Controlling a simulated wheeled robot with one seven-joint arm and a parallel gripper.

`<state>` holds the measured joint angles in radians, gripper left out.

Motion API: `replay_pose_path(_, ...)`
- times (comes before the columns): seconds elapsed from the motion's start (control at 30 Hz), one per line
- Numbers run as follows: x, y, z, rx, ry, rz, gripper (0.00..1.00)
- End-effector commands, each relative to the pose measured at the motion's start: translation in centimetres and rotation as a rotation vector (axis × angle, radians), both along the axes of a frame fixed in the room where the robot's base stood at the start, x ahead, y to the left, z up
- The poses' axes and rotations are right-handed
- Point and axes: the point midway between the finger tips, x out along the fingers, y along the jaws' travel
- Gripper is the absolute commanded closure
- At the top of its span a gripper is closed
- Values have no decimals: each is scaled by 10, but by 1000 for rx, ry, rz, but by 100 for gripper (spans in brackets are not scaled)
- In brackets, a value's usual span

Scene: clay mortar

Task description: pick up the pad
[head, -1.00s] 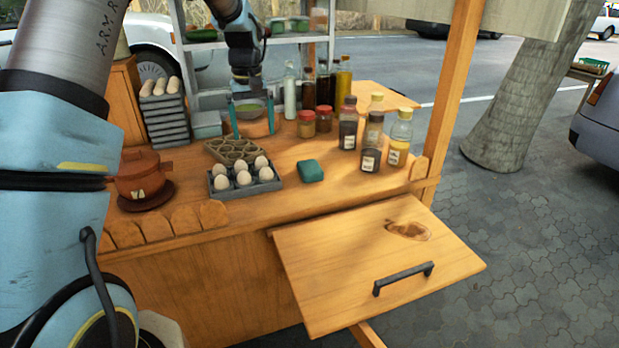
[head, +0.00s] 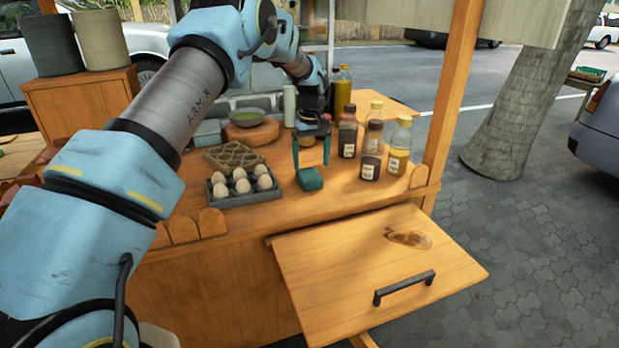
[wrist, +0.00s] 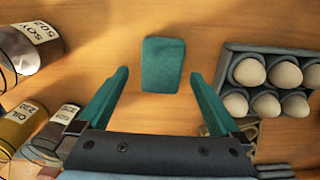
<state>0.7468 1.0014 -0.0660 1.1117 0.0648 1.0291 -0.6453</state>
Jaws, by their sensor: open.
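The pad is a small teal block (head: 310,179) lying flat on the wooden counter, right of the egg tray. In the wrist view the pad (wrist: 162,65) lies ahead of the fingertips, centred between their lines. My gripper (head: 311,157) hangs above the counter at the pad, with its teal fingers pointing down. In the wrist view my gripper (wrist: 158,76) is open and empty, with bare counter between the fingers. In the head view its fingers overlap the pad's top edge; whether they touch it cannot be told.
A grey tray of white eggs (head: 240,187) stands to the left, with an empty carton (head: 234,156) behind it. Several sauce bottles (head: 372,150) stand close to the right. The wooden board with a handle (head: 380,262) sticks out in front. Bare counter lies around the pad.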

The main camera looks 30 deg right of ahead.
Motion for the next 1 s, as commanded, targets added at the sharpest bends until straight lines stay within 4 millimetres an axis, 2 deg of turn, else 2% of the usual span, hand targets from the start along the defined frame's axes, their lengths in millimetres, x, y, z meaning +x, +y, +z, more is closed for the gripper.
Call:
replay_pose_path(0.3,1,3,-41,1,3,-1,0)
replay_pose_path(0.6,2,3,-47,1,1,0,1)
replay_pose_path(1.0,2,3,-46,1,1,0,46)
